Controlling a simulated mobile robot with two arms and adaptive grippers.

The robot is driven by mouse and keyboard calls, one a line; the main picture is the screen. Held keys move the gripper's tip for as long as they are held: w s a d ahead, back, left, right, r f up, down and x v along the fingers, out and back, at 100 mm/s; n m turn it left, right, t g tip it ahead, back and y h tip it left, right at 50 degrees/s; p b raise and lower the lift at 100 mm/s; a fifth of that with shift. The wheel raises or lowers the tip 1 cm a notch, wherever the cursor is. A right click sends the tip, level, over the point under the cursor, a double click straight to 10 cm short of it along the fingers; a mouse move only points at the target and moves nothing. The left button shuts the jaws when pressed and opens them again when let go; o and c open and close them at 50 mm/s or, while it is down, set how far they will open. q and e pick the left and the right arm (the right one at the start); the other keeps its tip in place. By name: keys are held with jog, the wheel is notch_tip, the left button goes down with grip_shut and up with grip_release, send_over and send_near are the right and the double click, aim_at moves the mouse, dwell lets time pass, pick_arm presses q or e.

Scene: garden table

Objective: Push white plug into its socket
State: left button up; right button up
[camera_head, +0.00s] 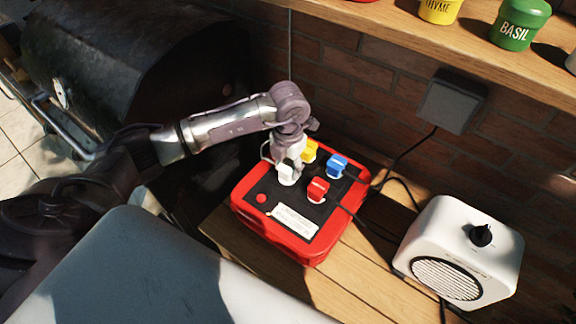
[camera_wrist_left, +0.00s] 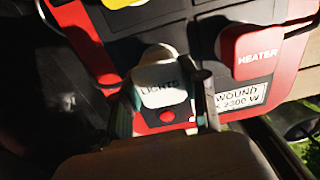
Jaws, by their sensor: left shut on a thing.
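The white plug (camera_head: 287,174) is at the left side of the black top of the red socket box (camera_head: 243,216). In the left wrist view the white plug (camera_wrist_left: 160,84) carries the word LIGHTS. My left gripper (camera_head: 287,158) comes down from above and is shut on it. In the left wrist view the fingers of the left gripper (camera_wrist_left: 165,103) stand on both sides of the plug. The plug hides its socket, and I cannot tell how deep it sits. My right gripper is not in view.
Yellow (camera_head: 309,151), blue (camera_head: 337,166) and red (camera_head: 318,190) plugs stand close by on the box. Dark cables run right towards a white heater (camera_head: 460,255). A brick wall and a shelf (camera_head: 400,25) with jars are behind. A dark grill (camera_head: 120,60) is at left.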

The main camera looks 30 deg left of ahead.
aim_at(288, 166)
pick_arm(q)
jog(key=shift+f+b, duration=0.55)
jog(key=shift+f, duration=0.1)
jog(key=o, duration=1.2)
jog(key=shift+r, duration=0.1)
jog(key=shift+c, duration=0.2)
notch_tip(288, 166, up, 12)
